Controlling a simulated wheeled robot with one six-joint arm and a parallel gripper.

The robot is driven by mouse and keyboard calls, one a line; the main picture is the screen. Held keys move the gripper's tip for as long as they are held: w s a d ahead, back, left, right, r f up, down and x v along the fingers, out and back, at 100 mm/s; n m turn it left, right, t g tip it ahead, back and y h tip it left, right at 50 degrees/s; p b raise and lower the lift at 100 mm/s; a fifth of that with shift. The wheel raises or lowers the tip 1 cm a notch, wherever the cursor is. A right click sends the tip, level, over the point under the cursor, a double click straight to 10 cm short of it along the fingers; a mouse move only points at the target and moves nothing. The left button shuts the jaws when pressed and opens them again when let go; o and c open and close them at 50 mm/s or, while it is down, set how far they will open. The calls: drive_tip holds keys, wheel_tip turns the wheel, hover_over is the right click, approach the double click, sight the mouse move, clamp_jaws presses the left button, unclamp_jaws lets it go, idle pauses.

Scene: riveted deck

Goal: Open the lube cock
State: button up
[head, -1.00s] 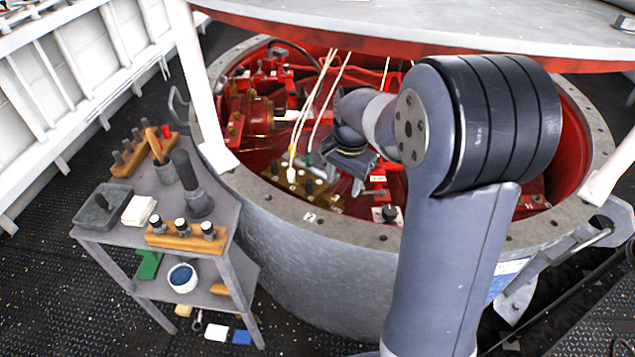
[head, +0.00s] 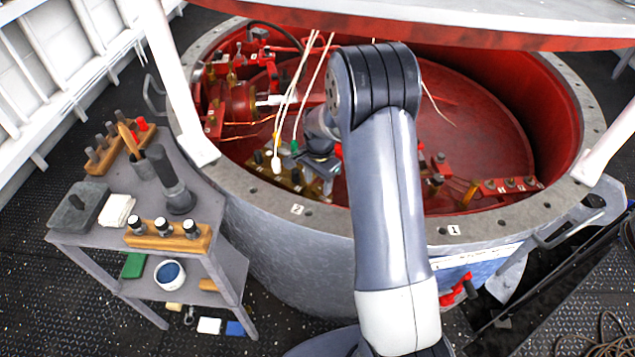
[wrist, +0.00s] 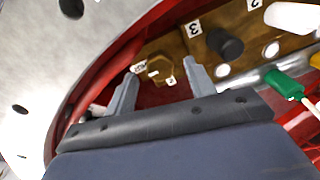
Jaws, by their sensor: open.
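My gripper (wrist: 160,70) is open, with its two grey fingers apart and nothing held between them. In the wrist view a small brass hexagonal fitting (wrist: 158,69) shows between and beyond the fingertips, with small white labels beside it. It may be the lube cock, but the label text is too small to read surely. I cannot tell whether the fingers touch it. In the head view my gripper (head: 322,178) is inside the round drum, at the right end of a brass block (head: 290,180); my arm hides part of that area.
The brass block carries a black knob (wrist: 226,44), a green plug (wrist: 284,84) and cables close by. The drum's grey bolted rim (head: 345,217) curves near my gripper. A red-handled fitting (head: 458,290) is on the drum's outside. A tool cart (head: 215,235) stands left; a lid (head: 480,20) hangs above.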

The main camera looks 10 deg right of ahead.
drive_tip(key=shift+f, duration=0.7)
drive_tip(key=shift+c, duration=0.5)
drive_tip(key=c, duration=0.9)
drive_tip(key=shift+o, duration=0.2)
